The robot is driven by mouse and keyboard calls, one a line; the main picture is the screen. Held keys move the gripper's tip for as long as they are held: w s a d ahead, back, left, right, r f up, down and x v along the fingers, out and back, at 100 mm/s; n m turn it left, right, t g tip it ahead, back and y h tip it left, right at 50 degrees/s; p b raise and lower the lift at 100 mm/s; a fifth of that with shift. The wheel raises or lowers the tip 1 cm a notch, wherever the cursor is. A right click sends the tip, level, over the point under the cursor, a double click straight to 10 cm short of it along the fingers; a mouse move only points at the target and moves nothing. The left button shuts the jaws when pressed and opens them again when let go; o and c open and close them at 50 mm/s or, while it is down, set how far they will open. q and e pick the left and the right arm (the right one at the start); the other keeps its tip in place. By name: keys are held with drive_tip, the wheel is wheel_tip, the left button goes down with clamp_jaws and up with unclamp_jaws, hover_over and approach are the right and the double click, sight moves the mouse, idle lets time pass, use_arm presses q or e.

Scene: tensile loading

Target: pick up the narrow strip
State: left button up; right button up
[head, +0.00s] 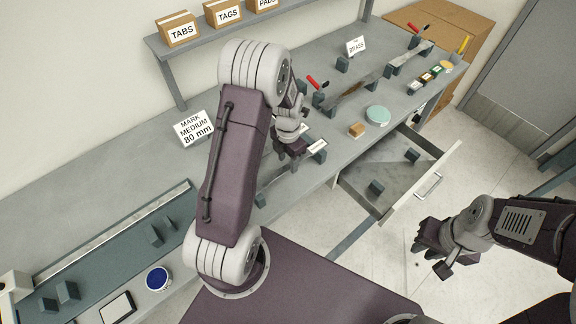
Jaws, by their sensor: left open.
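Strip-like metal pieces lie across dark blocks on the bench. One grey strip (355,97) lies at the middle of the bench, near a red-handled tool. Another strip (412,57) lies farther back to the right. A third piece (272,174) is partly hidden under my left arm. I cannot tell for sure which is the narrow strip. My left gripper (294,152) is open, low over the bench near the third piece and a small white label; contact cannot be made out. My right gripper (437,258) hangs over the floor, apart from the bench; its opening is unclear.
An open drawer (440,172) with dark blocks juts out from the bench. A round pale-green dish (377,115) and tan block (356,130) stand near the edge. Signs read "BRASS" (356,46) and "MARK MEDIUM 80 mm" (195,129). A blue-topped cup (157,278) stands lower left.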

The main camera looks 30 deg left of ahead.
use_arm(q)
drive_tip(key=shift+w+a+f, duration=0.1)
drive_tip(key=shift+a+f, duration=0.1)
drive_tip(key=shift+f, duration=0.65)
drive_tip(key=shift+d, duration=0.1)
clamp_jaws()
drive_tip(key=shift+r, duration=0.1)
idle(0.5)
